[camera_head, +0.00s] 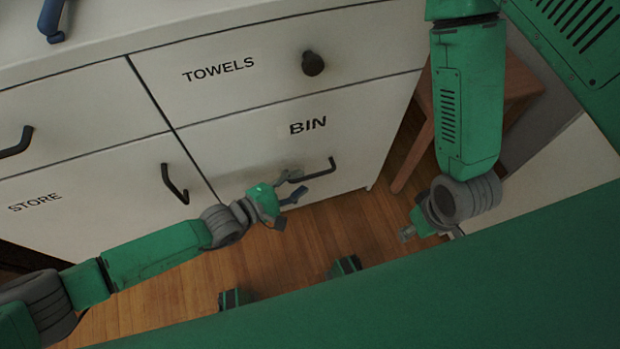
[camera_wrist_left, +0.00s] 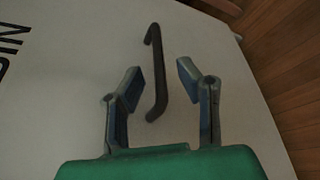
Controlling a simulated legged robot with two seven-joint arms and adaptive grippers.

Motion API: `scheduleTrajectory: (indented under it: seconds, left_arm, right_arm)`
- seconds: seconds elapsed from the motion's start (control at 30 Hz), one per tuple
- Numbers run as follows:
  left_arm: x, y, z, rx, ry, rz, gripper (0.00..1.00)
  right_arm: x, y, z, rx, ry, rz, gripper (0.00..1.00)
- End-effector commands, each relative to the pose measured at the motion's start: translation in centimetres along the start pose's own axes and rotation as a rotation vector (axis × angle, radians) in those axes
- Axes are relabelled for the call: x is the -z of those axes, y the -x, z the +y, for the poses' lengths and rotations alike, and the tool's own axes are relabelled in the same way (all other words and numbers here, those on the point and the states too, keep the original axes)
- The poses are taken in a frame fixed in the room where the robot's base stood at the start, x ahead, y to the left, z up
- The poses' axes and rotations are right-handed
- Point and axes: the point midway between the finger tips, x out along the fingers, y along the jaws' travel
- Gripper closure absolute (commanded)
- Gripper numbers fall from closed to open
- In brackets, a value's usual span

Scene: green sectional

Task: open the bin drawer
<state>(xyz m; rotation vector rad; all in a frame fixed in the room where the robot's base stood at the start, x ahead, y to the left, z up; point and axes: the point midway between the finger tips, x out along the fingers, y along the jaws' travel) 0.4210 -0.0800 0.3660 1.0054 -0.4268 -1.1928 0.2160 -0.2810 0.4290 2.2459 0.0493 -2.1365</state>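The bin drawer (camera_head: 350,128) is a white front marked BIN, flush with the cabinet, at the lower right of the cabinet in the head view. Its black bar handle (camera_head: 318,172) also shows in the left wrist view (camera_wrist_left: 156,72). My left gripper (camera_head: 298,184) is open just in front of the handle. In the left wrist view its fingers (camera_wrist_left: 158,82) are spread, with the handle between them in the picture; I cannot tell whether they touch it. My right gripper (camera_head: 408,234) hangs low at the right, away from the drawer, its fingers mostly hidden.
The TOWELS drawer (camera_head: 280,65) with a round black knob lies above. The STORE front (camera_head: 80,200) with a black handle is to the left. A wooden stool or table (camera_head: 425,130) stands right of the cabinet. Wooden floor (camera_head: 330,220) lies open in front.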

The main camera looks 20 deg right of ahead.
Motion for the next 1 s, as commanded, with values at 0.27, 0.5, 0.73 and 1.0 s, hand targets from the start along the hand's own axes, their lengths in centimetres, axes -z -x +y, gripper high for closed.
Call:
scheduleTrajectory:
  seconds: [0.27,0.5,0.73,1.0]
  left_arm:
    - [0.1,-3.5,-0.1,0.0,0.0,0.0,0.69]
    - [0.0,-3.9,0.1,0.0,0.0,0.0,0.69]
    - [0.0,-3.9,0.1,0.0,0.0,0.0,1.0]
    - [-0.1,-3.7,0.0,0.001,0.0,0.0,1.0]
  right_arm:
    - [-0.1,-1.9,0.0,0.0,0.0,0.0,0.6]
    - [-0.1,-1.9,0.0,0.0,0.0,0.0,0.6]
    - [-0.1,-1.9,0.0,0.0,0.0,0.0,0.6]
    - [-0.1,-1.8,0.0,0.0,0.0,0.0,0.6]
